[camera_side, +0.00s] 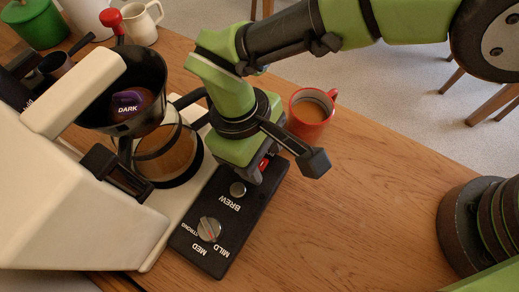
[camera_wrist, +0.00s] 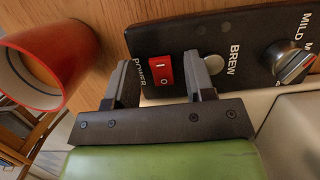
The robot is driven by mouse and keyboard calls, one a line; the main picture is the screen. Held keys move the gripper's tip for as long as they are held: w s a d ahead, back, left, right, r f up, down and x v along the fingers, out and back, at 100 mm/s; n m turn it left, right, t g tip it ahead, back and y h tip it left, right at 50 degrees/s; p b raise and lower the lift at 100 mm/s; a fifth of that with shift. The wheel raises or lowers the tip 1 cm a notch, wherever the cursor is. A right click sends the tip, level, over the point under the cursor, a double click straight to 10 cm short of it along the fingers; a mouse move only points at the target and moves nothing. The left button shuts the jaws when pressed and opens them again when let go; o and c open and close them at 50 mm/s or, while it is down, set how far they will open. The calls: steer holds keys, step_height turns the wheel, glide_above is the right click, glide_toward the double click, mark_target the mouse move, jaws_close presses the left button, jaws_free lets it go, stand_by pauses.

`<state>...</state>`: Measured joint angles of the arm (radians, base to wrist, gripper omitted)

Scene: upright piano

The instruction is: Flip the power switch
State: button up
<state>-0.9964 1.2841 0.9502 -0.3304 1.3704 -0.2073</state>
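The power switch (camera_wrist: 160,69) is a red rocker marked I and O, labelled POWER, on the black control panel (camera_wrist: 228,18). In the side view a sliver of the red switch (camera_side: 264,163) shows beside my gripper, which hides the rest. My gripper (camera_wrist: 160,74) is open, its two grey fingers apart on either side of the switch, with nothing held. In the side view my gripper (camera_side: 255,170) is low over the panel's far end. I cannot tell whether a finger touches the switch or panel.
A red mug (camera_side: 310,113) stands close beside my gripper. The BREW button (camera_side: 238,189) and strength knob (camera_side: 209,229) are on the same panel. The cream coffee machine (camera_side: 60,190) with a glass carafe (camera_side: 168,152) is at left. The wooden table (camera_side: 360,200) is clear at right.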

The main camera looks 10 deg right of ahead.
steer(key=v, duration=1)
steer(key=shift+s+d, duration=0.1)
stand_by(0.4)
